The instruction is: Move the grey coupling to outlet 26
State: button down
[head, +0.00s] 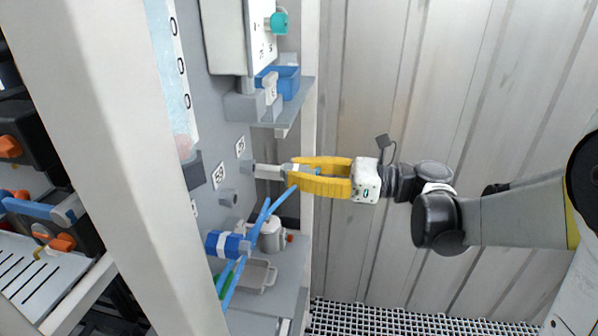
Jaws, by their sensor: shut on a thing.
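My gripper (291,173), with yellow fingers, is shut on the grey coupling (267,171). It holds the coupling level, with its left end close to the grey panel (229,125). I cannot tell whether that end touches the panel or sits on an outlet. A bare grey outlet stub (229,197) sticks out of the panel below and left of the coupling. Two white number labels, one upper (240,147) and one lower (219,176), are on the panel beside these places. Their numbers are too small and tilted to read surely, so I cannot tell which outlet is 26.
A blue coupling (224,244) is on the panel lower down. Blue hose (260,222) runs below my gripper. A shelf with a blue bin (284,80) is above. A white canister (271,236) and a grey tray (259,275) stand below. A pale post (120,150) is at left.

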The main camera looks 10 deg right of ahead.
jog(key=shift+x, duration=2.6)
dwell(0.4)
jog(key=shift+w+a, duration=0.2)
jog(key=shift+a, duration=0.3)
dwell(0.4)
jog(key=c, duration=1.2)
grip_release()
send_near(254, 168)
jog(key=v, duration=0.4)
jog(key=shift+s+r, duration=0.1)
